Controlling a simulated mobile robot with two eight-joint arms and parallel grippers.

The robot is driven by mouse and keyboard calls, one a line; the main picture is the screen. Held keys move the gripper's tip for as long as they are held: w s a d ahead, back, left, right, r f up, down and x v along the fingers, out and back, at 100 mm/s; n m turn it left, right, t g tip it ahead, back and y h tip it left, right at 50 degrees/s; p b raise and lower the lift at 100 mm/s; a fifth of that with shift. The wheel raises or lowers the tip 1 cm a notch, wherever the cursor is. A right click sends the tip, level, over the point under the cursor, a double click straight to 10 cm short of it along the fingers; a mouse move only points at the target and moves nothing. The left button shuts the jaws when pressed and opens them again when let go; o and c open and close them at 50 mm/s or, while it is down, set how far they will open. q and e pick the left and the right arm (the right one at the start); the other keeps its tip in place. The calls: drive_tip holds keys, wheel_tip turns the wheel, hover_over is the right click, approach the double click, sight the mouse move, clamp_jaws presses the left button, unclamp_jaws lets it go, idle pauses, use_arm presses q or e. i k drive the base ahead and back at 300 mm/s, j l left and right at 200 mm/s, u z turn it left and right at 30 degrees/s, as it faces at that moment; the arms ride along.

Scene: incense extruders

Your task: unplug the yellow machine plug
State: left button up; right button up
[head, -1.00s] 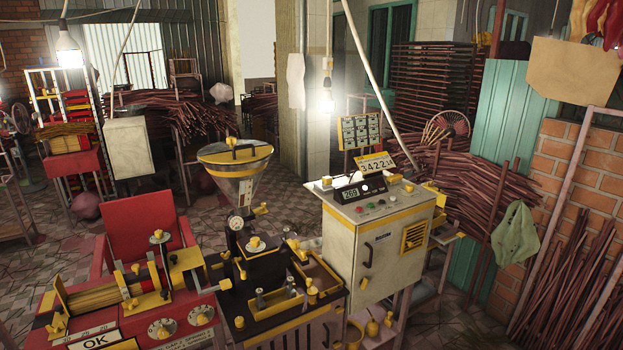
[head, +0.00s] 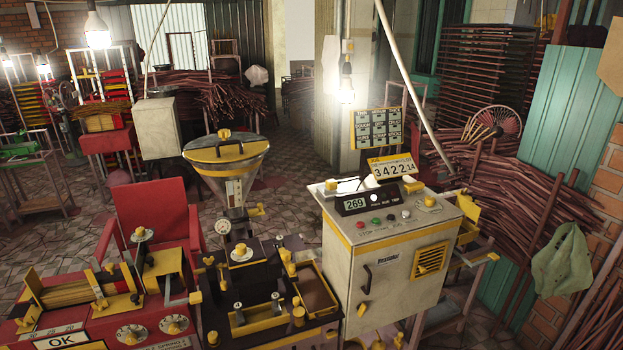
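A cream control cabinet (head: 360,265) with yellow edging stands right of centre. Its top carries a small dark display reading 269 (head: 356,203), a yellow counter sign (head: 391,168) and several coloured buttons. Left of it is a black and yellow extruder machine with a metal hopper (head: 226,170). Several small yellow parts show, such as a yellow block (head: 331,184) on the cabinet's back edge and a yellow piece (head: 412,187) beside the counter. I cannot tell which, if any, is the yellow machine plug. Neither of my grippers is in view.
A red machine (head: 125,325) with an OK sign fills the lower left, with a red chair (head: 152,210) behind it. Incense-stick piles (head: 520,190) and a hanging green cloth (head: 564,262) are at right. Patterned tile floor (head: 282,202) shows between the machines and the back.

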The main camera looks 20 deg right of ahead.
sight(332, 184)
drive_tip(key=i+l+u, duration=0.15)
drive_tip(key=l, duration=0.2)
drive_tip(key=i+l+u, duration=0.15)
drive_tip(key=l, duration=0.15)
drive_tip(key=l+u, duration=0.15)
drive_tip(key=l, duration=0.2)
drive_tip(key=i+l+u, duration=0.15)
drive_tip(key=l, duration=0.25)
